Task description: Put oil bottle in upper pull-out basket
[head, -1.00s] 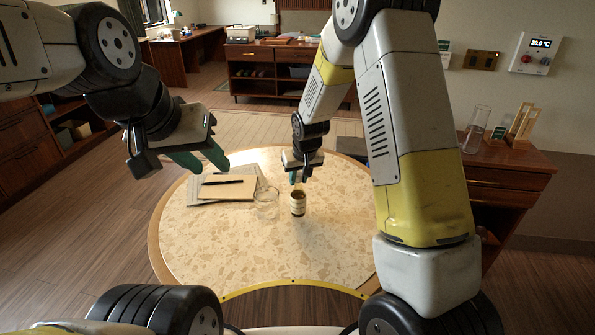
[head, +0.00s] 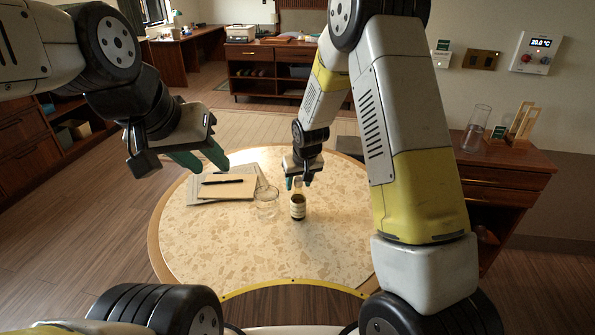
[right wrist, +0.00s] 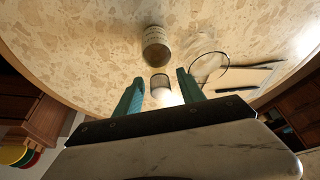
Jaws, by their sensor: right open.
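The oil bottle (head: 298,207), dark with a pale label, stands upright on the round speckled table. In the right wrist view, its labelled body (right wrist: 156,42) lies beyond the fingers, with its pale-topped neck (right wrist: 160,82) nearer. My right gripper (head: 298,183) is open above the bottle. Its teal fingers (right wrist: 160,90) lie on either side of the bottle's top with gaps, not gripping it. My left gripper (head: 213,166) is open and empty, raised at the left of the table. The upper pull-out basket cannot be identified in these views.
A clear glass (head: 266,203) stands close left of the bottle. A notebook (head: 228,188) with a dark pen lies behind it. The table's front and right (head: 320,250) are clear. A wooden cabinet (head: 505,170) with a glass vessel stands at right.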

